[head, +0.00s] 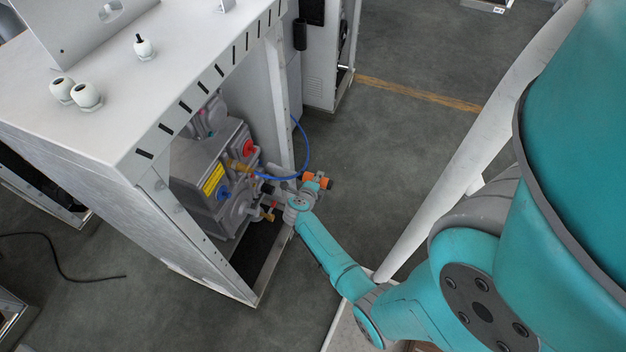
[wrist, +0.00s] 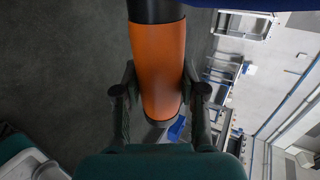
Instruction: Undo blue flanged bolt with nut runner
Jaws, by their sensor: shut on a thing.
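The nut runner is an orange cylinder with a black end in the wrist view (wrist: 157,60); in the head view its orange body (head: 318,181) shows at the end of my arm. My gripper (wrist: 159,82) is shut around the orange body, one finger on each side; it also shows in the head view (head: 304,191). A blue round part (head: 223,194), which looks like the blue flanged bolt, is on the front of the grey dispenser unit inside the open cabinet. My gripper is to its right, apart from it. The tool's working tip is not clear.
The white cabinet (head: 150,95) surrounds the unit, with a post beside the opening. A red round part (head: 249,147), a yellow label (head: 213,180) and brass fittings are near the blue part. A blue hose (head: 307,150) loops out near my gripper.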

